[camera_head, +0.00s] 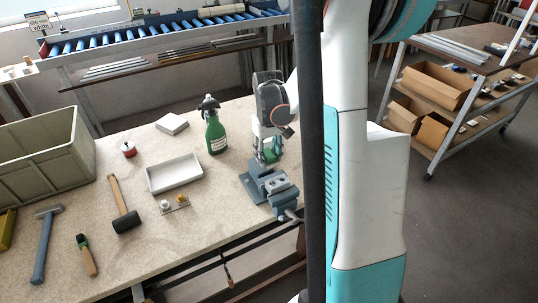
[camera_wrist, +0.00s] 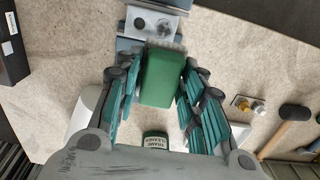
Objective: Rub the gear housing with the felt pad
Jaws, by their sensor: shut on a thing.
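My gripper (camera_head: 272,146) is shut on the felt pad, a green block (camera_wrist: 162,76) with a pale fuzzy face at its far edge. The pad (camera_head: 270,151) also shows in the head view, just above and behind the vise. The gear housing (camera_wrist: 152,22), a grey metal block with round holes, sits in the jaws of the blue-grey vise (camera_head: 262,186). It also shows in the head view (camera_head: 277,184). In the wrist view the pad's felt end is close to the housing's near edge. I cannot tell whether they touch.
A green spray bottle (camera_head: 215,133) stands left of my gripper. A white tray (camera_head: 174,174), small fittings (camera_head: 174,205), a mallet (camera_head: 124,206), a hammer (camera_head: 44,243) and a green-grey crate (camera_head: 42,155) are farther left. A wheeled shelf cart (camera_head: 462,70) stands at right.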

